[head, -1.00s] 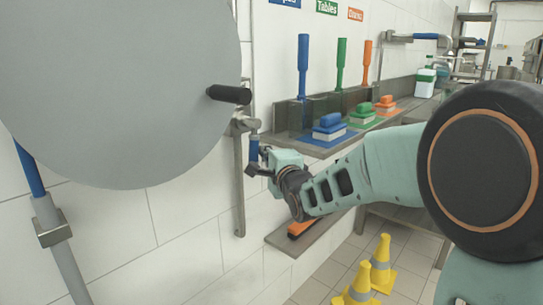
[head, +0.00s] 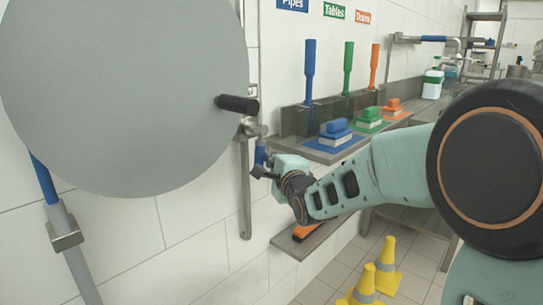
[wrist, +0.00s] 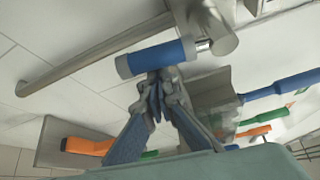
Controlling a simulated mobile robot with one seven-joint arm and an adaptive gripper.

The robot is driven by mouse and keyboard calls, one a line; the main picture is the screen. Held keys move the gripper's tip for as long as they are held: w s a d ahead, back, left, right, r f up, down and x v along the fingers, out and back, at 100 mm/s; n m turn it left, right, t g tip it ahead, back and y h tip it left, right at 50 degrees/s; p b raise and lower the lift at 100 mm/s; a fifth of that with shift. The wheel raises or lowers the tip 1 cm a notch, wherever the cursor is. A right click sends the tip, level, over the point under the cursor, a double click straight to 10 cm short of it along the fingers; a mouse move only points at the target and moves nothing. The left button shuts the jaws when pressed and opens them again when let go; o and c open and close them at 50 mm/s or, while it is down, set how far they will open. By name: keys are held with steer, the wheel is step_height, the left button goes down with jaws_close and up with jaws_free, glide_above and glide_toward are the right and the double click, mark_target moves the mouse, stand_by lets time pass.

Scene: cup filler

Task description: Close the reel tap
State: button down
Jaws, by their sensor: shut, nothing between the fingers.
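The reel tap has a metal body (head: 252,129) and a blue handle (head: 260,153), on the wall just below the reel's right edge. The handle hangs down in the head view. In the wrist view the blue handle (wrist: 156,57) crosses just beyond my fingertips, with its metal stem at its right end. My gripper (head: 259,172) is at the handle's lower end in the head view. In the wrist view my gripper (wrist: 157,78) is shut and empty, its fingertips close to or against the handle's side; I cannot tell if they touch.
The big grey reel disc (head: 120,95) with its black knob (head: 238,104) is above and left. A metal pipe (head: 245,195) runs down the wall beside the tap. A shelf with blue, green and orange brushes (head: 335,133) is right. Yellow cones (head: 367,285) stand on the floor.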

mark_target(260, 157)
steer(key=shift+s+a+r+m+g+p, duration=0.35)
steer(key=shift+s+a+m+g+p, duration=0.35)
steer(key=shift+p, duration=2)
steer(key=shift+s+a+r+m+g+p, duration=0.4)
steer(key=shift+m+p, duration=0.6)
steer(key=shift+p, duration=1.65)
steer(key=s+m+g+p, duration=0.1)
steer(key=p, duration=0.4)
steer(key=a+r+m+g+p, duration=0.1)
steer(key=p, duration=0.3)
steer(key=shift+s+r+y+p, duration=0.15)
steer(key=shift+s+y+p, duration=0.2)
steer(key=shift+s+y, duration=0.05)
steer(key=r+m+g+p, duration=0.1)
steer(key=p, duration=0.3)
steer(key=s+a+r+m+g+y+p, duration=0.1)
steer(key=m+p, duration=0.1)
steer(key=p, duration=0.3)
steer(key=s+r+m+g+y+p, duration=0.1)
steer(key=m+g+p, duration=0.1)
steer(key=p, duration=0.3)
steer(key=shift+a+r, duration=0.35)
steer(key=shift+r, duration=0.05)
